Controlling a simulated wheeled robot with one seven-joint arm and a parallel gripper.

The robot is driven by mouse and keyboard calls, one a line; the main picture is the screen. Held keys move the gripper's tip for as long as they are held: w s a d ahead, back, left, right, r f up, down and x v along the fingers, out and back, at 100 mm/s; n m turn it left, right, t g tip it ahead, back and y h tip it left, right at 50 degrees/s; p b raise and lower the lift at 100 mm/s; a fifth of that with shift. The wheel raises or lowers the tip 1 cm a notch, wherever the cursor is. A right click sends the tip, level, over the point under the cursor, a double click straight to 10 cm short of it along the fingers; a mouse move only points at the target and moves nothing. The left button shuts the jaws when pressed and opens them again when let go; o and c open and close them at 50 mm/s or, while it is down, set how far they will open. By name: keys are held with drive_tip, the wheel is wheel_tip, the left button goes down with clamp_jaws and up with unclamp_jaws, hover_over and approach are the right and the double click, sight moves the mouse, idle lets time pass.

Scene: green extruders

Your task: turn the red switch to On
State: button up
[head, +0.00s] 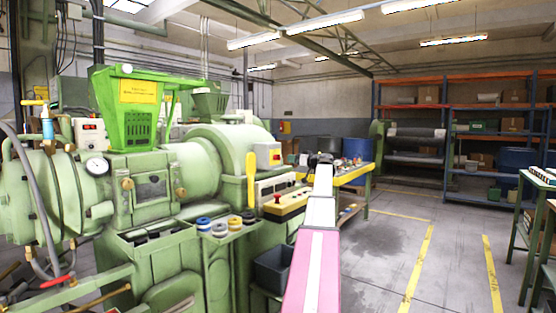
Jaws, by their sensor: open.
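A yellow and white box (267,155) with a small red part (275,154) on its face sits on the green extruder, left of my arm's far end. The red part looks like the switch, but its On or Off position is too small to read. My gripper (322,158) shows small and dark at the far end of my pink and white arm. It is open, and I see nothing held in it. It appears to the right of the box and apart from it in the picture; its depth is hard to tell.
A yellow-edged control panel (285,203) with a red button is below the box. A yellow upright handle (251,178) stands left of it. A yellow-edged workbench (352,174) is beyond. Open floor (385,245) lies right of my arm; a green rack (530,240) stands far right.

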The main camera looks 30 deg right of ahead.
sight(278, 157)
drive_tip(key=x, duration=1)
drive_tip(key=shift+f, duration=0.1)
drive_tip(key=c, duration=0.9)
